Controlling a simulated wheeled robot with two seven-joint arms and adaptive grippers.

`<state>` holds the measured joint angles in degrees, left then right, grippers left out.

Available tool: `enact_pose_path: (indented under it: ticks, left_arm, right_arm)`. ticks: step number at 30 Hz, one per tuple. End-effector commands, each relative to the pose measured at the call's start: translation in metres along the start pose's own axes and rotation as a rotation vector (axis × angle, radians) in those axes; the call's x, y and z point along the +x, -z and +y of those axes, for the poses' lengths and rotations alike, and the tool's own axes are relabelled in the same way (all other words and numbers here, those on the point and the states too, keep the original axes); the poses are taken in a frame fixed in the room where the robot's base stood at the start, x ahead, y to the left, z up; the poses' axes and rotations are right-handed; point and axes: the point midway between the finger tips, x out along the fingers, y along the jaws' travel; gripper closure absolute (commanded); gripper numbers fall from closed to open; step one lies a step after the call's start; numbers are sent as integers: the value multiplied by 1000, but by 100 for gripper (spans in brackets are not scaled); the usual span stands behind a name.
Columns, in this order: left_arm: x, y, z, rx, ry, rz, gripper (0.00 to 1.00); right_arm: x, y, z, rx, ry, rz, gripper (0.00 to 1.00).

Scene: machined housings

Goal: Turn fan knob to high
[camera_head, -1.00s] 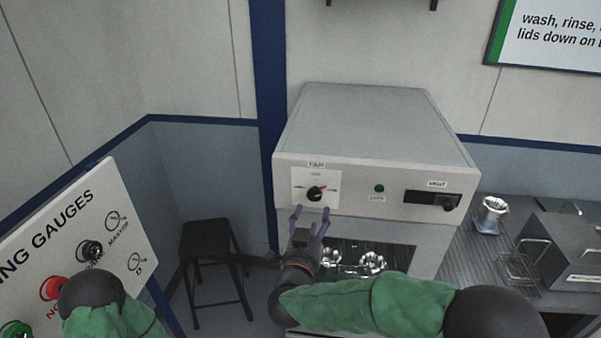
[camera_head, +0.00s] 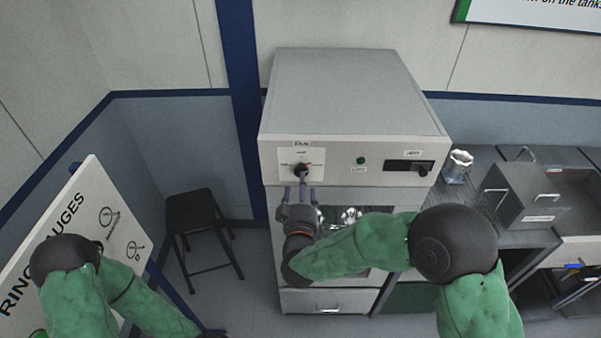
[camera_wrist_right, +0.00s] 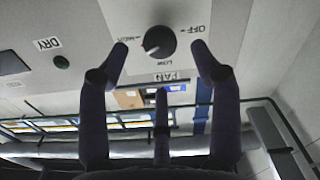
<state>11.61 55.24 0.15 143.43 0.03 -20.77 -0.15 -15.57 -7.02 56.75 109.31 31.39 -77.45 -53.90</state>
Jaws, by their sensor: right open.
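The fan knob (camera_head: 302,169) is a dark round knob on a white plate under the FAN label, on the front of a grey cabinet (camera_head: 345,90). In the right wrist view the knob (camera_wrist_right: 159,42) appears upside down, with OFF at right, LOW below and HIGH at left. Its pale pointer mark seems to lie toward the left, between LOW and HIGH; its exact setting is unclear. My right gripper (camera_wrist_right: 160,58) is open, with two fingertips on either side of the knob and a third finger below it. Contact with the knob is not visible. My left gripper is not visible.
A green DRY button (camera_head: 360,160) and a dark display (camera_head: 408,167) sit right of the knob. A black stool (camera_head: 203,212) stands left of the cabinet. A gauge board (camera_head: 85,235) is at left. A metal part (camera_head: 458,166) stands on the right counter.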

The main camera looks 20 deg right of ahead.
Motion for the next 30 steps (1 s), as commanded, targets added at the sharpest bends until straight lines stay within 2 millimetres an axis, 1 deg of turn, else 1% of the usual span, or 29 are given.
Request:
enact_pose_path:
  ticks: [1,3,9,15,22,23,24,26,27,28,29,30]
  left_arm:
    - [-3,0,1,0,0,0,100]
    - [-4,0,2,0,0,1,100]
    - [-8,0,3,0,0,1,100]
    - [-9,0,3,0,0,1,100]
    - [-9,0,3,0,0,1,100]
    - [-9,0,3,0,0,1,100]
    - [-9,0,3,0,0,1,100]
    - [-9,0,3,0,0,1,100]
    - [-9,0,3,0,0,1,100]
    - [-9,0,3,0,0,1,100]
    - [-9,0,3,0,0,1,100]
    - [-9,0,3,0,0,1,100]
  right_arm:
    - [10,0,1,0,-2,-2,36]
    - [22,0,1,1,-2,-2,36]
    - [46,0,0,1,0,-1,36]
    - [56,0,0,1,1,-1,36]
    - [56,0,0,1,1,0,36]
    - [56,0,0,1,1,0,39]
    - [56,0,0,1,1,0,50]
    - [56,0,0,1,1,0,67]
    - [56,0,0,1,1,0,78]
    - [56,0,0,1,1,0,87]
    - [56,0,0,1,1,0,92]
    - [56,0,0,1,1,0,93]
